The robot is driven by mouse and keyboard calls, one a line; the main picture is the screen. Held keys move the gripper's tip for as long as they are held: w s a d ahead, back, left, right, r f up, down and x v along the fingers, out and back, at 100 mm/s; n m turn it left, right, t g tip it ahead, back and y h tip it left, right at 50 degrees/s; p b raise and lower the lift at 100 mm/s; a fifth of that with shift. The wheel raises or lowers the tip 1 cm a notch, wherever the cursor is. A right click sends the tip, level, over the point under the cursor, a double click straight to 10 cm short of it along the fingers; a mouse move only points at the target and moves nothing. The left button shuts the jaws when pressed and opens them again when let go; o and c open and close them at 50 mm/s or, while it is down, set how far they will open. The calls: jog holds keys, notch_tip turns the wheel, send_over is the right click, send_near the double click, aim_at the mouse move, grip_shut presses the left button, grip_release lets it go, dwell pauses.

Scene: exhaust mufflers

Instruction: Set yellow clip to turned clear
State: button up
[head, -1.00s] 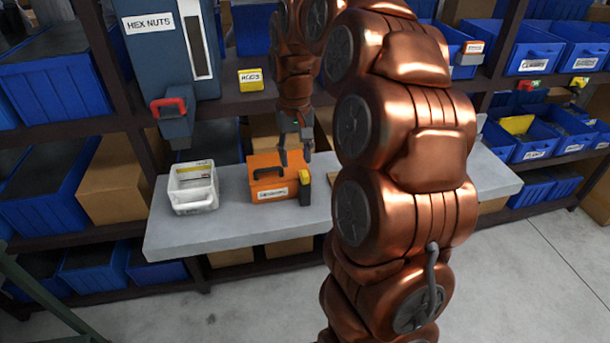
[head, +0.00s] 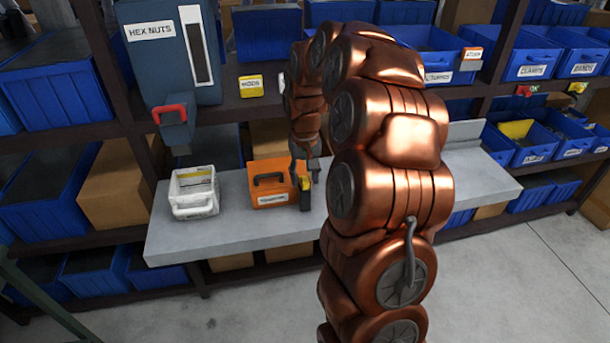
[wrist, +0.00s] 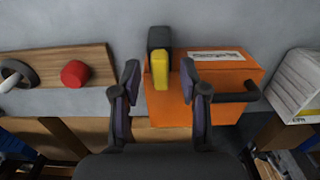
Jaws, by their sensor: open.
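The yellow clip (wrist: 160,72) is on the side of an orange case (wrist: 223,70), against a black block (wrist: 158,40). In the wrist view my gripper (wrist: 160,72) is open, with one finger on each side of the clip; I cannot tell whether either touches it. In the head view the clip (head: 304,183) shows at the right end of the orange case (head: 270,198), which stands on the grey shelf with its black handle on top. My gripper (head: 308,167) is right by the clip there, and its fingers are partly hidden.
A white bin (head: 194,192) stands left of the case. In the wrist view a wooden board (wrist: 70,85) with a red knob (wrist: 75,73) and a grey ring (wrist: 14,74) lies on the other side. A blue hex nuts dispenser (head: 170,60) hangs above the grey shelf (head: 215,232).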

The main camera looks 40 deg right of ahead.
jog(key=shift+f, duration=0.25)
grip_shut()
dwell(0.3)
